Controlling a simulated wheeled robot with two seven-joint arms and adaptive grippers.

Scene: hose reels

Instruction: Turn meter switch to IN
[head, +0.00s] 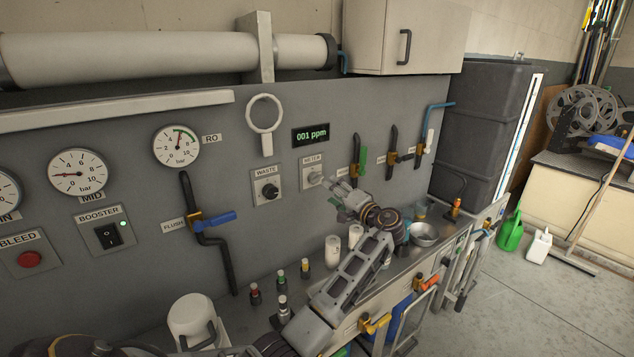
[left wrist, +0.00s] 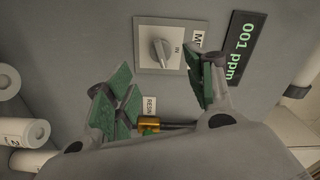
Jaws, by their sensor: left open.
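The meter switch (head: 314,178) is a pale grey knob on a light plate under a METER label on the panel. In the left wrist view the knob (left wrist: 161,52) shows with an IN mark beside it. Its ridge runs roughly up and down in that view, across the direction of the mark. My left gripper (head: 340,196) is just right of and below the switch in the head view. In the left wrist view its green-padded fingers (left wrist: 160,84) are spread, with the knob beyond the gap, apart from them. My right gripper is not in view.
The display (head: 311,135) above the switch reads 001 ppm. The WASTE switch (head: 269,191) is to its left. A green-handled valve (head: 357,160) is to its right.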

